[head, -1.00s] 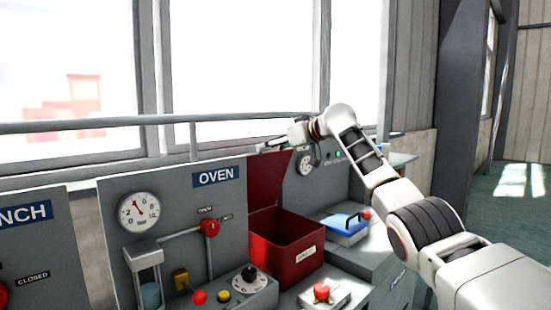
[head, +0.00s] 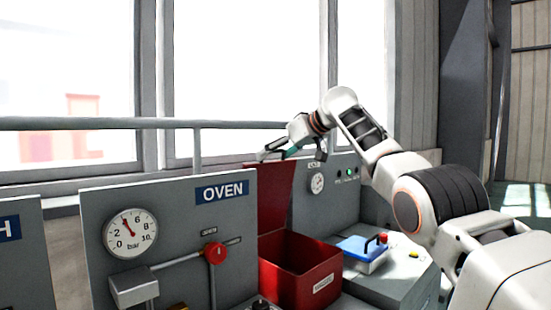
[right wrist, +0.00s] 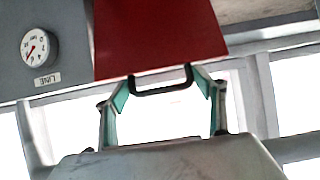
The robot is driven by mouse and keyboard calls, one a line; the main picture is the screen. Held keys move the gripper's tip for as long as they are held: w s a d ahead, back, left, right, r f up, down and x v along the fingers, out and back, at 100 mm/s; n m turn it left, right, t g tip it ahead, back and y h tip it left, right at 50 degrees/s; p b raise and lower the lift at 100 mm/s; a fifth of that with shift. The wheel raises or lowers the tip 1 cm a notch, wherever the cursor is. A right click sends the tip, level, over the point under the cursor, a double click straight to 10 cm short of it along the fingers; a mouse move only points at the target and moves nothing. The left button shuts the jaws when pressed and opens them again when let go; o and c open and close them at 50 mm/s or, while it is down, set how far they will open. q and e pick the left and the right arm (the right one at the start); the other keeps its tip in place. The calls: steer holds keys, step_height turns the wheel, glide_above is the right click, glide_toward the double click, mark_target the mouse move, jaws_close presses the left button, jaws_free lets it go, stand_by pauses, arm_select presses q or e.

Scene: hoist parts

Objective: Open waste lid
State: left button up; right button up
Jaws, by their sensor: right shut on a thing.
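The red waste bin (head: 301,272) stands to the right of the oven panel, with a pale label on its front. Its top is open and I see into its dark red inside. Its red lid (head: 275,196) stands upright at the back of the bin. In the right wrist view the lid (right wrist: 158,38) carries a black handle (right wrist: 160,90) at its edge. My right gripper (head: 270,156) is at the top of the lid, shut on that handle, with a finger on either side of it in the wrist view (right wrist: 162,92). My left gripper is not in view.
The oven panel (head: 180,245) with a gauge and red valve knob stands left of the bin. A blue-lidded box (head: 362,250) sits right of the bin on a grey bench (head: 400,270). A grey rail (head: 100,123) runs behind, before the windows.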

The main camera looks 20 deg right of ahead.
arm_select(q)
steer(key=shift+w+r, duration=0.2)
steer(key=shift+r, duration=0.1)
arm_select(e)
steer(key=shift+d+r, duration=0.1)
steer(key=shift+r, duration=0.35)
steer(key=o, duration=1.3)
steer(key=shift+c, duration=0.2)
steer(key=shift+s, duration=0.35)
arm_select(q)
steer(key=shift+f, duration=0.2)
arm_select(e)
steer(key=v, duration=1.1)
steer(key=shift+s+d+r, duration=0.2)
steer(key=shift+s+d, duration=0.05)
